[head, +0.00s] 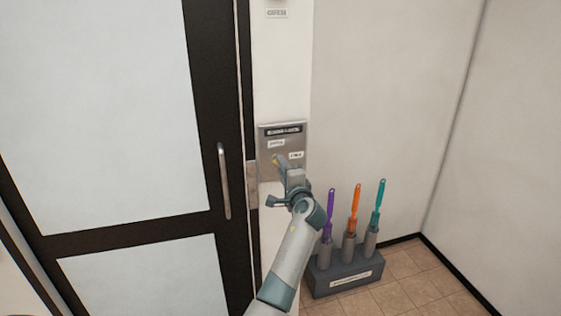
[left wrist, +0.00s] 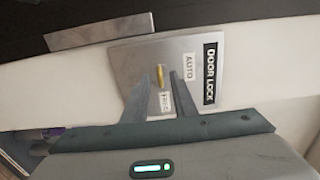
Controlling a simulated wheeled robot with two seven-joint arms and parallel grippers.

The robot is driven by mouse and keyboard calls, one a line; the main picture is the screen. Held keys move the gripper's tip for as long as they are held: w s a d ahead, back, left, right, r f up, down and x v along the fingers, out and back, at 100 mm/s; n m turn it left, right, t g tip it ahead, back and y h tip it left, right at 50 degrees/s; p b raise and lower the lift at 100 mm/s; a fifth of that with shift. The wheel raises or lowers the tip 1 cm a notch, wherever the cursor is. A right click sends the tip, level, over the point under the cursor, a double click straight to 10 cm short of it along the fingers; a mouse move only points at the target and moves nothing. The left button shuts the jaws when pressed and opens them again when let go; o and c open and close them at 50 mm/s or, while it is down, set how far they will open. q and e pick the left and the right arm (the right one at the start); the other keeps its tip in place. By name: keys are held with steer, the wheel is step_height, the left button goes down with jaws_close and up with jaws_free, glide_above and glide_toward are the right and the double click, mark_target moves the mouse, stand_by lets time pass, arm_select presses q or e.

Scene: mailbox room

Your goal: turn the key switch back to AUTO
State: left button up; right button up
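The key switch is on a metal plate (head: 268,139) on the white wall strip right of the door. The plate (left wrist: 215,55) bears the labels DOOR LOCK, AUTO and FREE in the left wrist view. A small yellow key (left wrist: 160,75) stands out from it; its long side lines up toward the FREE label (left wrist: 166,102), not the AUTO label (left wrist: 188,67). My left gripper (head: 278,163) is at the plate. In the left wrist view its fingers (left wrist: 160,78) are open, one on each side of the key, with gaps showing. My right gripper is out of view.
A door with a dark frame (head: 228,100) and a vertical handle (head: 223,180) is to the left. A grey holder (head: 345,275) with purple, orange and teal handled tools stands on the floor below right. The wall to the right is bare.

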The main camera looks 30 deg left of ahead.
arm_select(q)
steer(key=shift+x, duration=0.9)
jaws_close()
steer(key=shift+f, duration=0.1)
